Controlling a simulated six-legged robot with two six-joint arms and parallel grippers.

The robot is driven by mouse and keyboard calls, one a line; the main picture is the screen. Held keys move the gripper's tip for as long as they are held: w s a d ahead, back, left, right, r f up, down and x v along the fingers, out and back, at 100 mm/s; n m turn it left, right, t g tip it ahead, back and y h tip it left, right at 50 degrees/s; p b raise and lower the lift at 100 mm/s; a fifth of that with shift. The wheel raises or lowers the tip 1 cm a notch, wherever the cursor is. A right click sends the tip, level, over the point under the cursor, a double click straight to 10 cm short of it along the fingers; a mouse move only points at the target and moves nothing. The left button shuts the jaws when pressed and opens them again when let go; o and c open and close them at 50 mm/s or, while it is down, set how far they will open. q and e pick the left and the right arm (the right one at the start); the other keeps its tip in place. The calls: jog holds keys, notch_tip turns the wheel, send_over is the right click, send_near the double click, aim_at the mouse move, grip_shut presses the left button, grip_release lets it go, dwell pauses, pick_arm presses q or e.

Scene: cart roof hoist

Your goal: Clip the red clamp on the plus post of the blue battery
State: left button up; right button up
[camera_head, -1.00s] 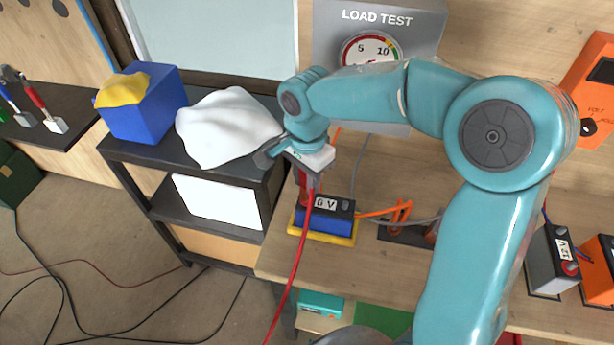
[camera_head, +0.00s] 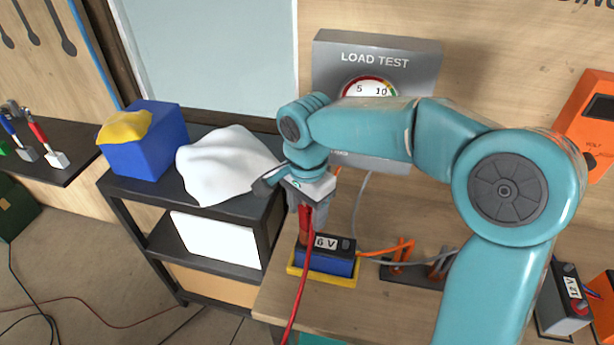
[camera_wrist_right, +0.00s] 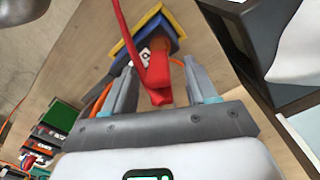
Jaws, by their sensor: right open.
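The blue battery (camera_head: 325,264) with a black top marked 6 V sits in a yellow tray (camera_head: 347,280) on the wooden bench. The red clamp (camera_head: 304,226) stands upright at the battery's left end, with its red cable hanging down in front. It seems to be on the post there, but the contact is hidden. My right gripper (camera_head: 309,205) is just above the clamp. In the right wrist view its fingers (camera_wrist_right: 160,82) are open on either side of the red clamp (camera_wrist_right: 156,88), with the battery (camera_wrist_right: 158,32) beyond. My left gripper is not in view.
The load tester (camera_head: 376,62) stands behind the battery. A rack with orange clips (camera_head: 402,262) and a grey cable lies to its right. A black shelf (camera_head: 250,207) at the left holds a white cloth (camera_head: 225,165) and a blue box (camera_head: 145,150). A 12 V battery (camera_head: 566,300) stands far right.

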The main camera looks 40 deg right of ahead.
notch_tip(320, 180, up, 13)
jog(key=shift+p, duration=0.4)
jog(key=shift+s+f, duration=0.1)
dwell(0.3)
